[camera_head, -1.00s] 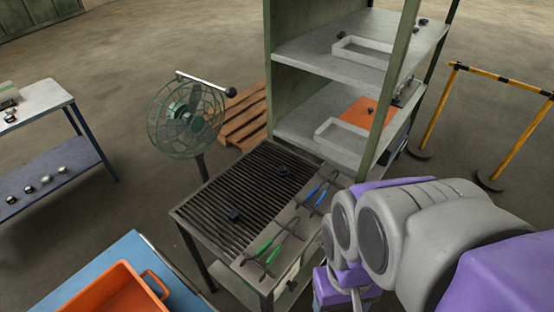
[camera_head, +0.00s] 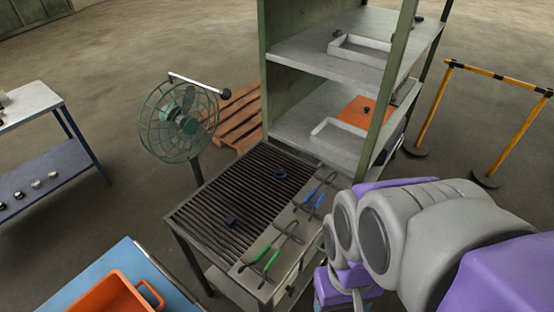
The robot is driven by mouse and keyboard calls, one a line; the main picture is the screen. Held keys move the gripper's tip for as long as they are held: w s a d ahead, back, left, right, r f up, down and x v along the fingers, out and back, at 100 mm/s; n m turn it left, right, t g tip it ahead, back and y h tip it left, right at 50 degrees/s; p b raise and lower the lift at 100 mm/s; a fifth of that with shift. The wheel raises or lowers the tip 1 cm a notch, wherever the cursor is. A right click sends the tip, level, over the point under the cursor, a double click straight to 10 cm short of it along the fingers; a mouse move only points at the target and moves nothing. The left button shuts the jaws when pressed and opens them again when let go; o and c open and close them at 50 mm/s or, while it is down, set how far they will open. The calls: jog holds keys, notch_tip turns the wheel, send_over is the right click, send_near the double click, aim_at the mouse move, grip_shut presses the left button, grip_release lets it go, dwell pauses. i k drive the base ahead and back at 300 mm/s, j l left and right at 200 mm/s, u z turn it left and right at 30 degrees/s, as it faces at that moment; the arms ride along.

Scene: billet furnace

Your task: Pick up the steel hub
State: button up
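I cannot tell for sure which piece is the steel hub. Two small dark round pieces lie on the slatted grate table, one toward the back (camera_head: 280,174) and one nearer the front (camera_head: 231,220). Another small dark piece (camera_head: 366,110) sits on the orange mat (camera_head: 354,115) on the middle shelf of the rack. Several small round metal pieces (camera_head: 36,184) stand on the lower shelf of the left bench. My grey and purple arm is folded at the lower right, and my gripper does not show.
Green-handled tongs (camera_head: 267,261) and blue-handled tongs (camera_head: 317,193) lie on the table's front plate. A fan (camera_head: 178,122) stands left of the green rack (camera_head: 265,60). An orange bin (camera_head: 100,292) is at the lower left. A yellow barrier (camera_head: 500,78) stands right.

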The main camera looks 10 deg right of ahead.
aim_at(279, 172)
jog(key=k, duration=0.6)
jog(key=u, duration=1.45)
jog(key=i+l+u, duration=0.25)
jog(key=l, duration=1.05)
jog(key=l+u, duration=0.25)
jog(key=l, duration=1.05)
jog(key=k, duration=0.05)
